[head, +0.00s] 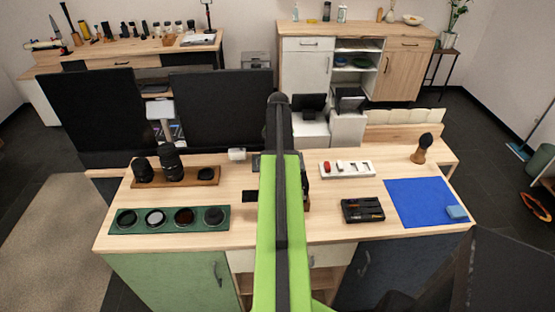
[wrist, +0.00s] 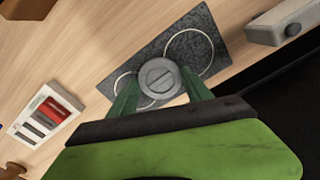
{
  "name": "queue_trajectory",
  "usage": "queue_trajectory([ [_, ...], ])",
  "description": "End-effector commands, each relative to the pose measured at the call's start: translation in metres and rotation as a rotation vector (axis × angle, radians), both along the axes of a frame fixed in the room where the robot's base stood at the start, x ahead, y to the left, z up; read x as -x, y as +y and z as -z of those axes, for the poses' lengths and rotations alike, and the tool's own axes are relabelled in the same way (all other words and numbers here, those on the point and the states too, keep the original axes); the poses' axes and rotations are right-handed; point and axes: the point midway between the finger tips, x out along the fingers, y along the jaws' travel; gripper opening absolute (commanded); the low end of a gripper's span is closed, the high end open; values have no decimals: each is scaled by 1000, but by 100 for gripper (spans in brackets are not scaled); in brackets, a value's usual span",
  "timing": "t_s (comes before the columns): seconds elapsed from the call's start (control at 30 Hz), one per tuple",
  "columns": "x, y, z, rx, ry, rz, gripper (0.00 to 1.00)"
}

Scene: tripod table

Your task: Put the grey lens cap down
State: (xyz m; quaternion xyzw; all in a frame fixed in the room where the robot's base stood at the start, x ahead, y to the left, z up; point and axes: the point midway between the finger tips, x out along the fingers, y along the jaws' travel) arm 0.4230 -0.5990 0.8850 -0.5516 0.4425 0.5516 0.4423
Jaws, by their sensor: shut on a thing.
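The grey lens cap (wrist: 158,77) is a round disc with a slot-like mark, seen in the wrist view. My gripper (wrist: 161,86) is shut on it, with a green finger at each side. Behind the cap lies a dark speckled plate (wrist: 203,22) with two pale ring outlines, one at each side of the cap. I cannot tell how high the cap is above the plate. In the head view my arm hides the cap and most of the plate.
A white tray with a red item (head: 347,169) and a small pale box (head: 237,154) flank the plate. A green filter tray (head: 130,226), a wooden lens board (head: 205,180), a black case (head: 362,210) and a blue mat (head: 420,205) occupy the desk.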

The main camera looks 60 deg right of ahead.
Motion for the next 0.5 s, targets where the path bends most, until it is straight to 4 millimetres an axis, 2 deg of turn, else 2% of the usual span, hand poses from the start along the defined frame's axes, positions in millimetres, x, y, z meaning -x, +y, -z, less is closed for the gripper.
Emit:
queue_trajectory([
  [0.17, 0, 0, 4, 0, 0, 0, 13],
  [0.2, 0, 0, 3, 0, 0, -1, 61],
  [0.37, 0, 0, 2, 0, 0, -1, 80],
  [0.5, -1, 0, 2, 0, 0, -1, 80],
])
